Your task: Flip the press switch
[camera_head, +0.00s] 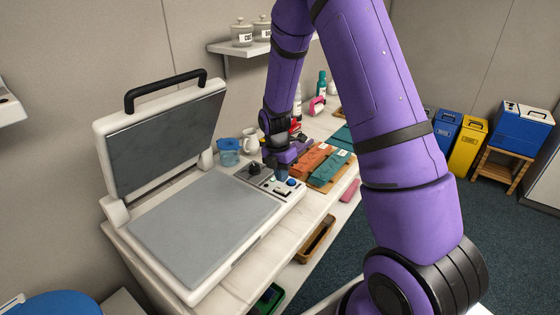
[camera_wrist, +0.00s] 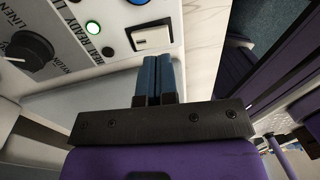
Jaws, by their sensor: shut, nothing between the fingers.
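The press (camera_head: 205,225) stands open on the counter, its lid raised and its grey lower plate bare. Its control panel (camera_head: 265,187) is at the plate's right end. In the wrist view, a white rocker switch (camera_wrist: 152,39) sits in a dark frame on this panel.
A blue button (camera_wrist: 138,1) is beside the switch. Folded orange cloth (camera_head: 309,161) and teal cloth (camera_head: 330,168) lie right of the panel. A blue cup (camera_head: 229,152) and a white jug (camera_head: 251,141) stand behind the press. The counter edge runs along the right.

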